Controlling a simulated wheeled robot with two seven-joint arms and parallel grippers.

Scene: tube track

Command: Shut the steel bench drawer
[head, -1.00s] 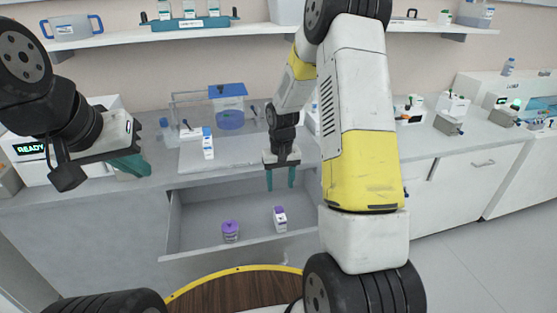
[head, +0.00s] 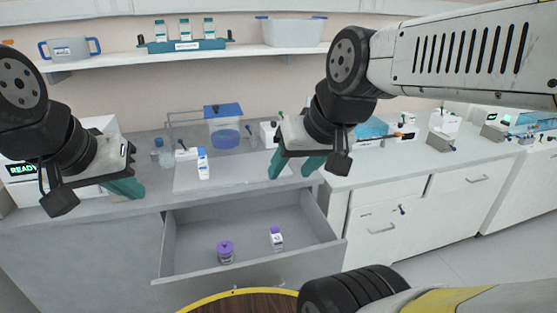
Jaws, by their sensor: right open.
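The steel bench drawer (head: 250,267) is pulled out below the bench top. Inside it stand a purple-lidded jar (head: 225,252) and a small white bottle with a purple cap (head: 276,238). My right gripper (head: 293,170) is open and empty, above the bench edge and the drawer's back right part. My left gripper (head: 124,188) is over the bench's front edge to the left of the drawer. Its teal fingers overlap in this view, so whether it is open cannot be told.
On the bench top (head: 140,150) are a white bottle with a blue cap (head: 203,164) and a blue-lidded container (head: 224,125). A shelf (head: 110,65) with a blue rack (head: 183,44) runs above. A round wooden surface with a yellow rim (head: 240,301) lies in front of the drawer.

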